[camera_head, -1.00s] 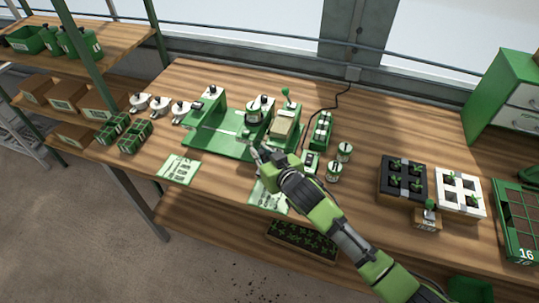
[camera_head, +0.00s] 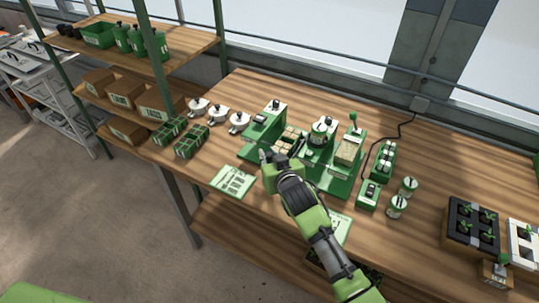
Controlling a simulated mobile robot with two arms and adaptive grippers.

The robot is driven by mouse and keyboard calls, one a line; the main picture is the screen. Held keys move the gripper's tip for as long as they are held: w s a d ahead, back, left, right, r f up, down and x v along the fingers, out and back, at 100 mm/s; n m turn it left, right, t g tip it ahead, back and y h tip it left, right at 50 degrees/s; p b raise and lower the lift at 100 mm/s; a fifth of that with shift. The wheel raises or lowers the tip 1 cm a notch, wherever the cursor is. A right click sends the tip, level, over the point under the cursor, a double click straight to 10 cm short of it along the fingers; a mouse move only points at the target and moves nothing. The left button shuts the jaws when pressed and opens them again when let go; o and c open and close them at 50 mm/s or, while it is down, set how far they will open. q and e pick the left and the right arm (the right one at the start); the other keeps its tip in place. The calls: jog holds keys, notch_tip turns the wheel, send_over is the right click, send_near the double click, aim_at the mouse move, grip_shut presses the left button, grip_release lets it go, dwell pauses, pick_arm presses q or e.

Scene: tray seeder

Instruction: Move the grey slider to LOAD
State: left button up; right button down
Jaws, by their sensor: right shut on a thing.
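The green tray seeder (camera_head: 345,185) stands on the wooden bench, with a block with a dark knob (camera_head: 275,106) at its left, a round hopper (camera_head: 321,131) in the middle and a box-topped unit (camera_head: 348,151) at its right. A small tray with pale brown cells (camera_head: 291,138) sits between the left block and the round hopper. My right gripper (camera_head: 268,158) is at the seeder's front edge, at the left part, shut on what seems to be the grey slider. The gripper hides the slider and any LOAD mark. My left gripper is not in view.
A printed card (camera_head: 233,181) lies left of my gripper. Several white-lidded pots stand behind it, with green cell trays (camera_head: 191,141) at the left. A green switch box (camera_head: 368,194) and two tins (camera_head: 397,206) stand at the right. A shelf (camera_head: 130,85) stands far left.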

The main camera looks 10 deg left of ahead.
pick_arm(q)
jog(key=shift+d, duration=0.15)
pick_arm(e)
jog(key=shift+d, duration=0.1)
jog(key=c, duration=2.2)
grip_release()
jog(key=shift+s, duration=0.1)
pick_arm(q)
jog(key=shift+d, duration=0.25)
pick_arm(e)
jog(key=v, duration=1.2)
jog(key=shift+d, duration=0.1)
